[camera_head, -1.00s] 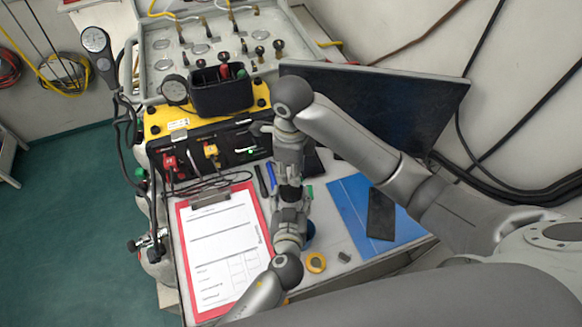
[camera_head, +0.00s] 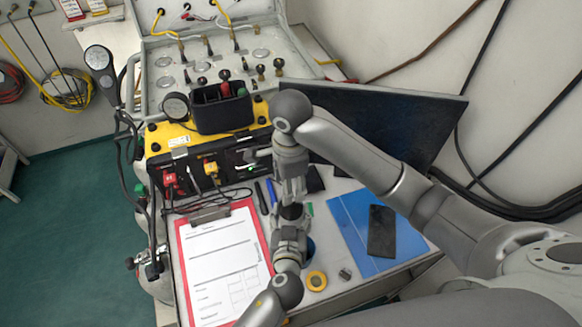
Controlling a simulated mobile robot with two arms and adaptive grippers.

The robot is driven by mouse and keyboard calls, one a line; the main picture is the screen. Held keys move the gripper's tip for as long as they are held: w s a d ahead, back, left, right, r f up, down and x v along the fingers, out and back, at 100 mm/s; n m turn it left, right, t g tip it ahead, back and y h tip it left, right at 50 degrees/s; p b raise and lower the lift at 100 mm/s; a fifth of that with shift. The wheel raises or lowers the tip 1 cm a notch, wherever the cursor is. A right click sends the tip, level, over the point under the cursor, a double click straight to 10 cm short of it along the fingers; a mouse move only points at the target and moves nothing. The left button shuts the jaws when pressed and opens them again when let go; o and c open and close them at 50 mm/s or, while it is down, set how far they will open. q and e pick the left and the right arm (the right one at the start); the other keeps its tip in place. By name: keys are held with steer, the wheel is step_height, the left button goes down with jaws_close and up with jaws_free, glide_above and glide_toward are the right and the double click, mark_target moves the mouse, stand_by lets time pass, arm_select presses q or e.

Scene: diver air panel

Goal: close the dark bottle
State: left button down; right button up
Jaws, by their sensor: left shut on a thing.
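My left gripper (camera_head: 291,219) comes up from the bottom of the head view and is shut on a small dark thing (camera_head: 291,211), probably the dark bottle. The fingers hide most of it, so its shape and mouth are unclear. My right gripper (camera_head: 291,188) points down from above, in line with the left one and very close to the dark thing. Whether it touches or holds anything there, such as a cap, cannot be made out. Its fingers are too small and overlapped to read.
A red clipboard (camera_head: 182,262) with paper lies left of the grippers. A yellow-and-black box (camera_head: 160,140) and a dark screen (camera_head: 400,125) stand behind. A yellow ring (camera_head: 316,281), small grey block (camera_head: 345,274) and blue mat (camera_head: 350,212) with a black slab (camera_head: 381,232) lie right.

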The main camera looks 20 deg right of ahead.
steer(key=n, duration=0.4)
steer(key=shift+w+r, duration=0.1)
steer(key=shift+r, duration=0.3)
steer(key=n, duration=0.3)
steer(key=r+n, duration=0.1)
steer(key=n, duration=0.2)
steer(key=shift+a, duration=0.1)
steer(key=n, duration=0.2)
steer(key=r+n, duration=0.1)
steer(key=n, duration=0.2)
steer(key=shift+n, duration=0.3)
steer(key=n, duration=0.3)
steer(key=r+n, duration=0.1)
steer(key=n, duration=0.1)
steer(key=shift+n, duration=0.4)
steer(key=n, duration=0.3)
steer(key=shift+r+n, duration=0.25)
steer(key=shift+n, duration=0.15)
steer(key=n, duration=0.2)
steer(key=r+n, duration=0.1)
steer(key=n, duration=0.2)
steer(key=shift+n, duration=0.3)
steer(key=n, duration=0.5)
steer(key=shift+r+n, duration=0.3)
steer(key=shift+r, duration=0.05)
steer(key=n, duration=0.5)
steer(key=shift+s+d+r, duration=0.25)
steer(key=shift+s+r, duration=0.05)
steer(key=shift+r, duration=0.05)
